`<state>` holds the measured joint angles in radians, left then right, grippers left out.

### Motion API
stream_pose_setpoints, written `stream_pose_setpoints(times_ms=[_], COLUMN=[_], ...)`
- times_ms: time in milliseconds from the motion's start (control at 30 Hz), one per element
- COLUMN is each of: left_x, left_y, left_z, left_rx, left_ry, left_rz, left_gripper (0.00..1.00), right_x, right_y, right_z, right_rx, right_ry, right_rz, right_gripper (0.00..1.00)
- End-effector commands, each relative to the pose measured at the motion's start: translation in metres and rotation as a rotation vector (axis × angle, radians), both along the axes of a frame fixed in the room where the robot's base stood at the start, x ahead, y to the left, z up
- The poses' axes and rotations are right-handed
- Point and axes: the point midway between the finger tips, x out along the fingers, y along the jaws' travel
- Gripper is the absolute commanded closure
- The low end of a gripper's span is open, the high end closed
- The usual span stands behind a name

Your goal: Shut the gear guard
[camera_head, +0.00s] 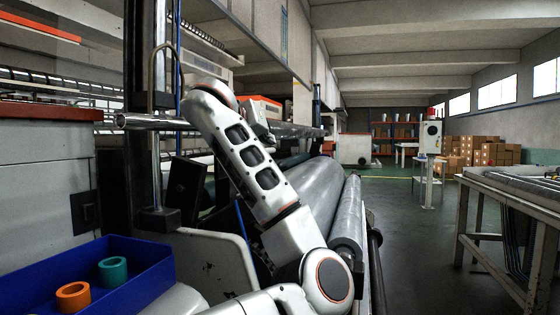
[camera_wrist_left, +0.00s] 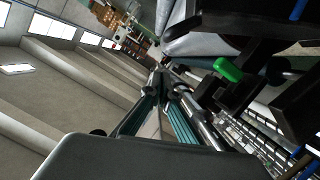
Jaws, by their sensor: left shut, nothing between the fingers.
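My left arm rises across the middle of the head view and bends over at the top. The left gripper (camera_head: 296,131) points away above the rollers, partly hidden by my wrist. In the wrist view the left gripper (camera_wrist_left: 160,72) has its fingers together, with nothing visible between them. I cannot clearly identify the gear guard. A dark upright panel (camera_head: 187,186) by the machine post, left of my arm, may be part of it. A green block (camera_wrist_left: 228,70) sits on dark machine parts right of the fingers in the wrist view. My right gripper is not in view.
A blue bin (camera_head: 146,274) with an orange ring (camera_head: 73,296) and a teal ring (camera_head: 113,271) stands at lower left. A large grey roll (camera_head: 318,195) lies behind my arm. A workbench (camera_head: 500,190) stands at right. The floor (camera_head: 410,230) between is clear.

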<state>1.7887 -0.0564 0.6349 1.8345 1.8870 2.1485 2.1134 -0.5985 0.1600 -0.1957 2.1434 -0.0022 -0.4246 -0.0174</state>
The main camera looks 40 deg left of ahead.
Motion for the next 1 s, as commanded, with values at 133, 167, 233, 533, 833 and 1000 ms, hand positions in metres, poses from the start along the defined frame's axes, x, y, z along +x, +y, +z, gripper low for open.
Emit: stream_pose_setpoints(times_ms=[133, 167, 233, 533, 833, 1000], left_x=[0.028, 0.030, 0.030, 0.032, 0.032, 0.032], left_y=[0.012, 0.011, 0.006, -0.002, -0.003, -0.002], left_z=[-0.012, -0.015, -0.025, -0.043, -0.043, -0.044], left_rx=[0.002, 0.000, 0.001, 0.000, 0.000, 0.000], left_ry=[0.007, 0.006, 0.005, 0.000, -0.001, 0.000], left_rz=[0.001, 0.002, 0.002, 0.001, 0.000, 0.001], left_gripper=[1.00, 1.00, 1.00, 1.00, 1.00, 1.00], right_x=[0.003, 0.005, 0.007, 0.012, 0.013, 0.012], right_y=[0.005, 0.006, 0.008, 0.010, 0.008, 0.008], right_z=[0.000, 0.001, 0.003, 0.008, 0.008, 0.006], right_rx=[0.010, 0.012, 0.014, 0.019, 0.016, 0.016], right_ry=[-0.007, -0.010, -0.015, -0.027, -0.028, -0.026], right_rz=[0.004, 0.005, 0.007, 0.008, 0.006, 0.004], right_gripper=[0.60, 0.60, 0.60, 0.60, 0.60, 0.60])
